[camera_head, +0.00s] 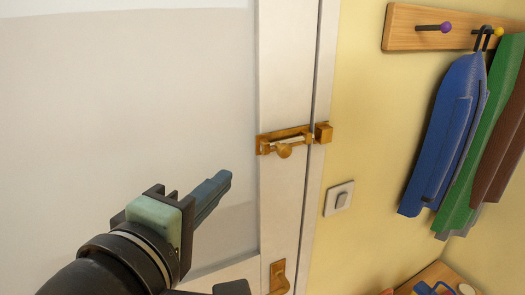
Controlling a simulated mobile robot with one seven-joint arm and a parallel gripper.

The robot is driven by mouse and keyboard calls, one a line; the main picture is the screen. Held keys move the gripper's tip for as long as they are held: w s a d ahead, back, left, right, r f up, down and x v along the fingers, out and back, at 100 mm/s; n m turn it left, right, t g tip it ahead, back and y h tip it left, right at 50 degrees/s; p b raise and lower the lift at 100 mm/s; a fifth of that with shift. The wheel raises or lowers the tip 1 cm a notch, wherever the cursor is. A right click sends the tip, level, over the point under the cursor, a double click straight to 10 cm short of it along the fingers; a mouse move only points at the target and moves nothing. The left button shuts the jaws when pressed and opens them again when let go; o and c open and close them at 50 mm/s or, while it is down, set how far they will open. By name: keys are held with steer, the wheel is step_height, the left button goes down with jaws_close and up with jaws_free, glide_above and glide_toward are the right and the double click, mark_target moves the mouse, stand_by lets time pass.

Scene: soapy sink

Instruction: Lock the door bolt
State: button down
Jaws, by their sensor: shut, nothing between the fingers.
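The brass door bolt (287,141) is mounted on the white door's edge stile, with a round knob (284,151) on its rod. The brass catch (323,132) sits on the frame across the dark gap. The knob is towards the middle of the bolt plate; I cannot tell whether the rod reaches into the catch. My gripper (224,180) is at the lower left of the bolt, apart from it, in front of the door panel. Its fingers are shut with nothing between them, pointing up and right.
A brass door handle (278,277) is below the bolt. A light switch (339,198) is on the yellow wall. Coats (445,135) hang from a wooden peg rail (410,25) at right. A wooden surface (435,278) with small items is at lower right. The space before the door is clear.

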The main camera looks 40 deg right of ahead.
steer(key=p, duration=0.4)
glide_toward(275, 149)
steer(key=w+d, duration=0.1)
steer(key=w, duration=0.3)
steer(key=d, duration=0.2)
steer(key=s+d+p, duration=0.1)
steer(key=shift+d+f, duration=0.15)
steer(key=shift+f, duration=0.15)
steer(key=shift+d+f, duration=0.15)
steer(key=shift+d, duration=0.15)
steer(key=d, duration=0.2)
steer(key=s+d+p, duration=0.1)
steer(key=d, duration=0.1)
steer(key=shift+p, duration=0.3)
